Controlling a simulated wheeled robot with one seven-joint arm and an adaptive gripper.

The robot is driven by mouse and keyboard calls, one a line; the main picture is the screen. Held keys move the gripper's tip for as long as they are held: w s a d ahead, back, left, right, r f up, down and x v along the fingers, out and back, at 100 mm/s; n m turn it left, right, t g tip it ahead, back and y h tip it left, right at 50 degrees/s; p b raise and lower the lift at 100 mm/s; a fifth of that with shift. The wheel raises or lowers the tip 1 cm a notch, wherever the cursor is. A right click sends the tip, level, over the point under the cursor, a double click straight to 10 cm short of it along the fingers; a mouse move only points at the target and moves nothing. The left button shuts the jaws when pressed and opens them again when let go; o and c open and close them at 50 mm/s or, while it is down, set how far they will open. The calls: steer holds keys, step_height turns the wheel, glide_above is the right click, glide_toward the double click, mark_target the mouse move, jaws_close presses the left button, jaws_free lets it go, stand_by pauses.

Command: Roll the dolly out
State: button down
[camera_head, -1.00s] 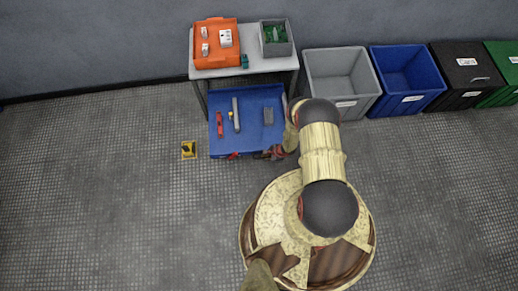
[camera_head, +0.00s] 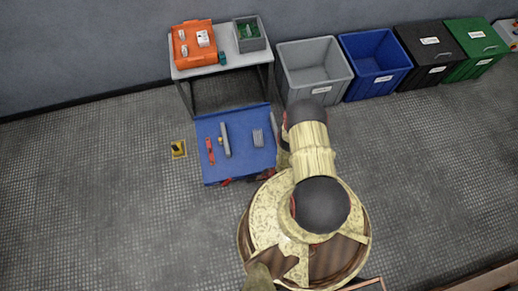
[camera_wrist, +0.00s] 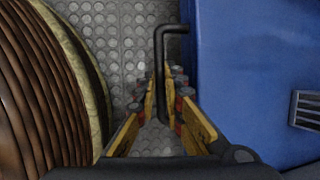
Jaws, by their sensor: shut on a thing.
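The blue dolly (camera_head: 235,166) stands on the floor in front of the grey table, clear of its legs. Its flat top carries a red tool (camera_head: 210,151), a grey bar (camera_head: 224,141) and a ribbed grey piece (camera_head: 258,138). In the wrist view, the dolly's blue side (camera_wrist: 240,70) fills the right, and its dark bent handle (camera_wrist: 160,55) reaches down between the fingers. My gripper (camera_wrist: 164,92) is shut on this handle. In the head view, my arm mostly hides the gripper at the dolly's near right corner.
The grey table (camera_head: 222,66) holds an orange tray (camera_head: 192,58) and a grey bin (camera_head: 250,45). Grey (camera_head: 315,83), blue (camera_head: 376,77), black and green bins line the wall to the right. A yellow floor marker (camera_head: 179,149) lies left of the dolly. Floor at left is free.

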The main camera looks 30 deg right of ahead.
steer(key=shift+s+a, duration=0.15)
steer(key=shift+s, duration=0.2)
steer(key=shift+s, duration=0.15)
steer(key=c, duration=1.9)
jaws_free()
steer(key=shift+w, duration=0.2)
steer(key=shift+v, duration=6)
steer(key=shift+w, duration=0.1)
